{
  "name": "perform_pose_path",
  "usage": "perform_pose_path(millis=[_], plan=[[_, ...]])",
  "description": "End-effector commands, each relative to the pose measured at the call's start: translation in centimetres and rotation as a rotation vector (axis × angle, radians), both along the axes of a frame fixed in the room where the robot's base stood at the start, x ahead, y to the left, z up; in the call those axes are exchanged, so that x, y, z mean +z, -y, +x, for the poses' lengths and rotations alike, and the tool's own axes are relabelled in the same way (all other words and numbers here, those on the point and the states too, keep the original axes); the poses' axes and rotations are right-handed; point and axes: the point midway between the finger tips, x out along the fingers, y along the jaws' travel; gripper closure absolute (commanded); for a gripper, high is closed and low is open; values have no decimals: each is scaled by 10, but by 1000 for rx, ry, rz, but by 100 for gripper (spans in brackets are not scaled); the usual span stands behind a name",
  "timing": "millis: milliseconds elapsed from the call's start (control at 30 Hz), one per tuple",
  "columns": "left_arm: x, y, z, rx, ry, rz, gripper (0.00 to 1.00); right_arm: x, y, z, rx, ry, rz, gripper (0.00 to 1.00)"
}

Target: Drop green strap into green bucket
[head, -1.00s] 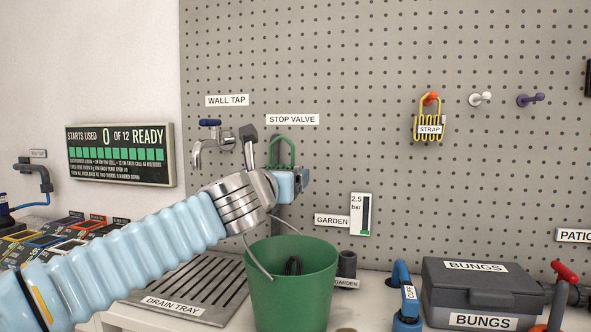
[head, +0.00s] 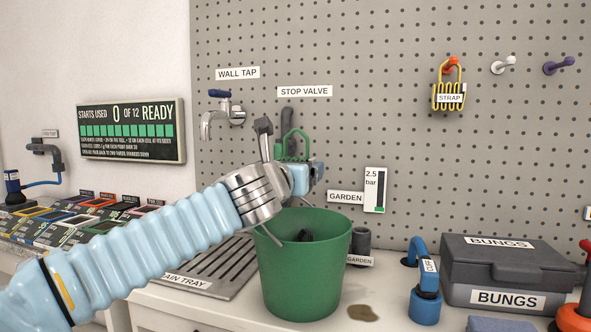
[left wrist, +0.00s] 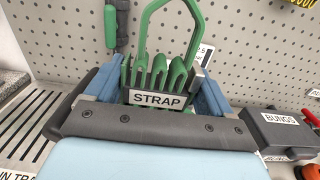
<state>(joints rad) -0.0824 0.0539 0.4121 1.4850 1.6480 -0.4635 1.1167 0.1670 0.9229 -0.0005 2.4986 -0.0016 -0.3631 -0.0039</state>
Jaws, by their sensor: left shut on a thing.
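The green strap (left wrist: 158,70) has a loop on top and a STRAP label in the left wrist view. My left gripper (left wrist: 158,98) is shut on it. In the head view the green strap (head: 294,142) shows partly behind my left gripper (head: 300,175), above the green bucket's back rim. The green bucket (head: 306,275) stands on the counter with its mouth open upward and a dark thing inside. The strap is apart from the bucket. My right gripper is not in view.
A drain tray (head: 222,268) lies left of the bucket. A GARDEN pipe stub (head: 361,242) stands behind it. A blue CUFF fitting (head: 425,290) and a grey BUNGS box (head: 505,270) are to the right. A yellow strap (head: 449,92) hangs on the pegboard.

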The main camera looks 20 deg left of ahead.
Motion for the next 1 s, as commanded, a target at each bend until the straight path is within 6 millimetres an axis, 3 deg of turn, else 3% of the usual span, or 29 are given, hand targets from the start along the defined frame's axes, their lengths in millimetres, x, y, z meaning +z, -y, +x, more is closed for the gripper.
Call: perform_pose_path(millis=[67,100,200,433,567,1000], plan=[[1,0,0,0,1,0,48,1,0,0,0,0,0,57],[1,0,0,0,1,0,14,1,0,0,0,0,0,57],[1,0,0,0,1,0,0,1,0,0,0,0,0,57],[1,0,-1,0,0,0,0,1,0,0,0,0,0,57],[1,0,-12,0,1,1,0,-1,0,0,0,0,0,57],[2,-4,-112,-1,3,1,0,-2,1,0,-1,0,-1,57]])
